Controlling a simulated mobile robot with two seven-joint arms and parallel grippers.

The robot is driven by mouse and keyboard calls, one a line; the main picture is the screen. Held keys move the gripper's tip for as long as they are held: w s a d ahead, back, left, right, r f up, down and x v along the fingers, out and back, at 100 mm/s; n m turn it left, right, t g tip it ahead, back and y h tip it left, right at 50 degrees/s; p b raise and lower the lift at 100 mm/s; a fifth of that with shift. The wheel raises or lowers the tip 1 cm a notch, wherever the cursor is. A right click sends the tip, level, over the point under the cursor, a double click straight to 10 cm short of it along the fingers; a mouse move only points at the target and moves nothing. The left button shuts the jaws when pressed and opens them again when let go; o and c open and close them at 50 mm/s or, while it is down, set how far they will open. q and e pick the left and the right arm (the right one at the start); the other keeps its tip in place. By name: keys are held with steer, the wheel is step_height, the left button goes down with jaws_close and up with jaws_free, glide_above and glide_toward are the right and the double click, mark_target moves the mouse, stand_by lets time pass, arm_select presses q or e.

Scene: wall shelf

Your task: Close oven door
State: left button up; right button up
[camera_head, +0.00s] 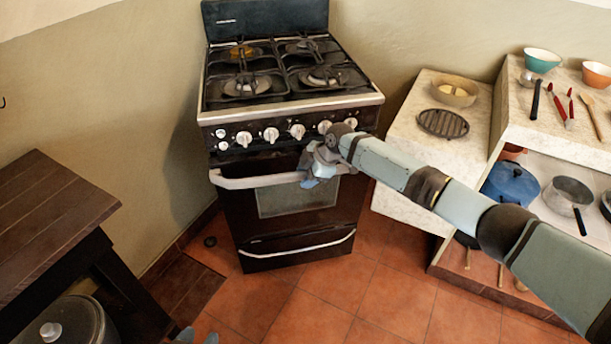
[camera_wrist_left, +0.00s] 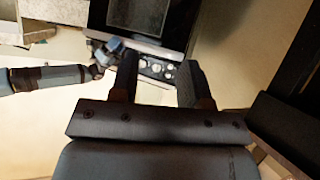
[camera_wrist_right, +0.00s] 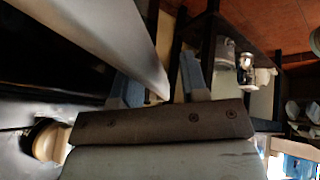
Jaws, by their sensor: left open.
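The black oven (camera_head: 290,150) stands against the wall with its door (camera_head: 297,215) upright. The door looks shut or nearly shut; I cannot tell if a narrow gap is left. A pale bar handle (camera_head: 240,183) runs across the door's top. My right gripper (camera_head: 318,170) is at the right part of this handle. In the right wrist view, its fingers (camera_wrist_right: 158,85) are apart, with the handle (camera_wrist_right: 120,35) at the left finger and a gap beside the right one. My left gripper (camera_wrist_left: 155,80) is open and empty, away from the oven.
A dark wooden table (camera_head: 50,215) stands at the left, with a lidded pot (camera_head: 65,325) below. At the right are a pale counter (camera_head: 405,140) and shelves with bowls, utensils and pans. The tiled floor (camera_head: 340,295) before the oven is clear.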

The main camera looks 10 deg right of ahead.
arm_select(q)
steer(key=shift+s+a+p, duration=0.15)
steer(key=shift+a+p, duration=0.05)
steer(key=shift+p, duration=0.85)
arm_select(e)
steer(key=v, duration=1.3)
arm_select(q)
steer(key=shift+d, duration=0.15)
arm_select(e)
steer(key=shift+w+d+r, duration=0.1)
steer(key=shift+d, duration=0.05)
